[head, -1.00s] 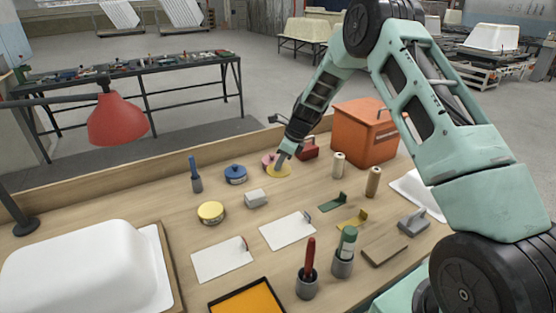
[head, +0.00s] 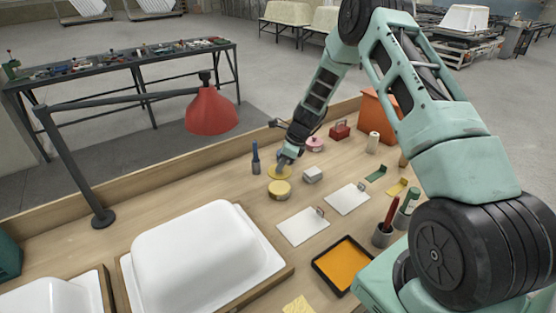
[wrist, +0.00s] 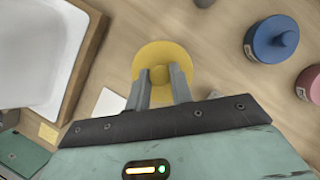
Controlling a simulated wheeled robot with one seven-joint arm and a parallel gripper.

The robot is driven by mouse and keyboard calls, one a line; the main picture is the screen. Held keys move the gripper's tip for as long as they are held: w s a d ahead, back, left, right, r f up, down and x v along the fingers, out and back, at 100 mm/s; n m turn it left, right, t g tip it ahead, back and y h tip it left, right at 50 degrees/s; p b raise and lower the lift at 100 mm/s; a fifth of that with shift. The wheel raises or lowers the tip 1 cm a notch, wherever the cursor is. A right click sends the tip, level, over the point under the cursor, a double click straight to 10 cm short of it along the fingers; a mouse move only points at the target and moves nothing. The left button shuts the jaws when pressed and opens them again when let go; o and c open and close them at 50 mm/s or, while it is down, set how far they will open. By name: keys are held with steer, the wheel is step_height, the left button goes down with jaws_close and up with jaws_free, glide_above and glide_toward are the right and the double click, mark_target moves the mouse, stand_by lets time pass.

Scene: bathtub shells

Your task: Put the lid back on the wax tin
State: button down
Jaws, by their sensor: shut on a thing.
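My gripper (head: 281,166) is shut on the knob of the yellow lid (head: 278,173), a flat disc. In the wrist view the jaws (wrist: 160,84) pinch the knob near the middle of the lid (wrist: 150,57). The round yellow wax tin (head: 279,191) stands on the bench just in front of the lid in the head view. The lid looks held above the bench, apart from the tin; its exact height is hard to tell. The tin is not visible in the wrist view.
The blue tin (wrist: 268,40) and pink tin (head: 315,144) stand to the right of the lid in the wrist view. A blue-handled brush (head: 255,160) stands left of the lid, a grey block (head: 313,175) to its right. A white tub shell (head: 195,255) fills the front left.

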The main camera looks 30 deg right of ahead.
mark_target(283, 171)
steer(key=shift+a+f, duration=0.1)
steer(key=shift+f, duration=0.15)
step_height(283, 171, down, 4)
steer(key=b, duration=0.3)
steer(key=shift+f+b, duration=0.1)
steer(key=shift+b, duration=0.3)
steer(key=shift+f+b, duration=0.45)
steer(key=shift+f, duration=0.4)
steer(key=shift+f, duration=0.15)
stand_by(1.6)
steer(key=c, duration=0.7)
jaws_free()
steer(key=shift+o, duration=0.2)
steer(key=shift+p, duration=0.3)
steer(key=shift+r+p, duration=2.65)
steer(key=shift+r, duration=0.9)
